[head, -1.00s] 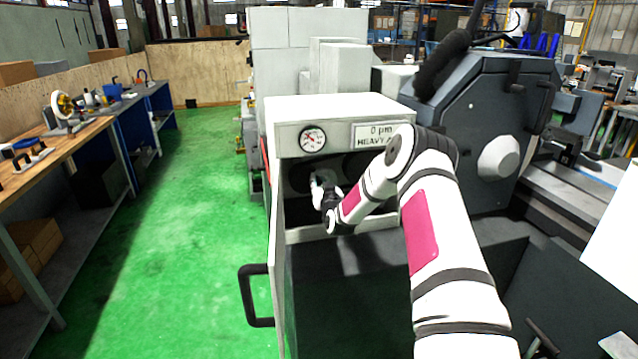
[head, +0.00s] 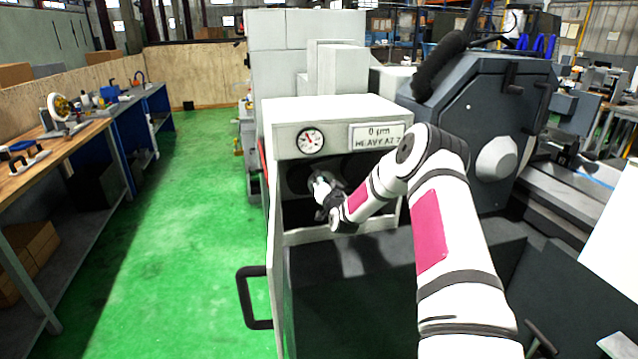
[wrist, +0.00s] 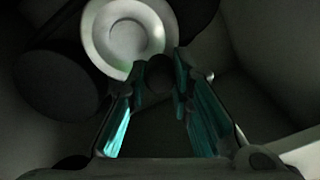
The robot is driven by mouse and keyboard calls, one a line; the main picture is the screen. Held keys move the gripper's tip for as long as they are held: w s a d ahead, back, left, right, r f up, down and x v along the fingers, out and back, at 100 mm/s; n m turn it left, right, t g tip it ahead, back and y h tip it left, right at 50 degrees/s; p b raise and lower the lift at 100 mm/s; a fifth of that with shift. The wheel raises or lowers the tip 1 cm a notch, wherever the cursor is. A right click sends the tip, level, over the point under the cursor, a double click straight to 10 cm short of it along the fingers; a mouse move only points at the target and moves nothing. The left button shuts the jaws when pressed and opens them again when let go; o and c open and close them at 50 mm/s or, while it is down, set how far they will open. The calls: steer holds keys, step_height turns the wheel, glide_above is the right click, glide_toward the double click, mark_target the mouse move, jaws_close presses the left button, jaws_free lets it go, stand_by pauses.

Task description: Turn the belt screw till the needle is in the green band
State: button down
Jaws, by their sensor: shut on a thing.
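The round dial gauge (head: 311,140) sits on the light grey housing's front in the head view. Its needle is tiny, pointing roughly to the upper left, and I cannot make out the green band. My gripper (head: 319,188) is inside the dark opening below the gauge. In the wrist view my gripper (wrist: 160,75) has its teal-padded fingers on either side of a small dark round knob, the belt screw (wrist: 159,70). It is shut on this screw. My fingers and wrist hide the screw in the head view.
A pale pulley disc (wrist: 128,38) lies close behind the fingertips, beside a dark cylinder (wrist: 55,82). The housing (head: 335,110) walls surround my wrist. A label (head: 377,136) is beside the gauge. An open door with a dark handle (head: 253,298) stands at left; green floor beyond is clear.

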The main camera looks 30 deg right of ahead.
steer(key=shift+s+d+r+m, duration=0.1)
steer(key=shift+d+m, duration=0.15)
steer(key=shift+m, duration=0.4)
steer(key=shift+s+d+m, duration=0.1)
steer(key=shift+d+m, duration=0.15)
steer(key=shift+m, duration=0.4)
steer(key=c, duration=1.4)
jaws_free()
steer(key=v, duration=1.2)
